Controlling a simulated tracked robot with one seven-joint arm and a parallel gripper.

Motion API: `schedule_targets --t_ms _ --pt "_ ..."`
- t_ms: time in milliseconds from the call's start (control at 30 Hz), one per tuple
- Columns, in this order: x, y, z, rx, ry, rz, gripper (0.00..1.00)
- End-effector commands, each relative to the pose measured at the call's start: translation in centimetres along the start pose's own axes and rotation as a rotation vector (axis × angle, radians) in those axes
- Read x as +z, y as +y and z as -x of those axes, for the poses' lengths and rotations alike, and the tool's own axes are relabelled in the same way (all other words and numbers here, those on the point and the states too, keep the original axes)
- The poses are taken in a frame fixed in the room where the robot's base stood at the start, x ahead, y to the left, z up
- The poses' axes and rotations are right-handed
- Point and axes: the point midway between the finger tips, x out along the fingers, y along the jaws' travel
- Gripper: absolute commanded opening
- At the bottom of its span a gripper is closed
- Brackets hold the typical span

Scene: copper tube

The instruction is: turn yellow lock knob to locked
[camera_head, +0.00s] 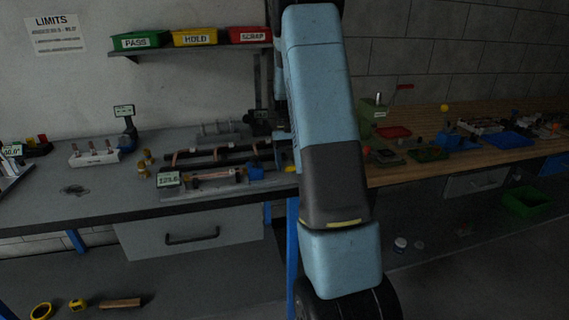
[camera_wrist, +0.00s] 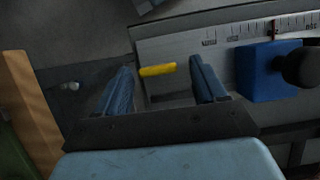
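The yellow lock knob (camera_wrist: 157,70) shows in the wrist view as a short bar lying nearly level across the picture. My gripper (camera_wrist: 160,65) is open, with one blue finger to the left of the knob and one to the right. A gap shows on each side, and I see no contact. How far the fingertips are above the knob is unclear. In the head view a small yellow bit, likely the knob (camera_head: 289,169), shows beside my arm at the right end of the measuring fixture (camera_head: 205,190). My arm hides my gripper there.
A blue block (camera_wrist: 266,72) with a dark round knob stands right of my fingers, by a printed scale (camera_wrist: 250,30). In the head view the grey bench (camera_head: 110,195) holds a display reading (camera_head: 168,179) and copper tubes. A wooden bench (camera_head: 430,170) stands to the right.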

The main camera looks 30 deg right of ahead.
Motion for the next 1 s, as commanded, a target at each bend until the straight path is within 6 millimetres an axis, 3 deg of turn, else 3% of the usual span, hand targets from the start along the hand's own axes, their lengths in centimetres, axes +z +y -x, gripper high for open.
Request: schedule_targets --t_ms 367,1000 --pt "-0.1 0.1 0.7 0.001 0.003 0.000 0.72" --pt "-0.5 -0.1 11.8 0.001 0.002 0.000 0.72"
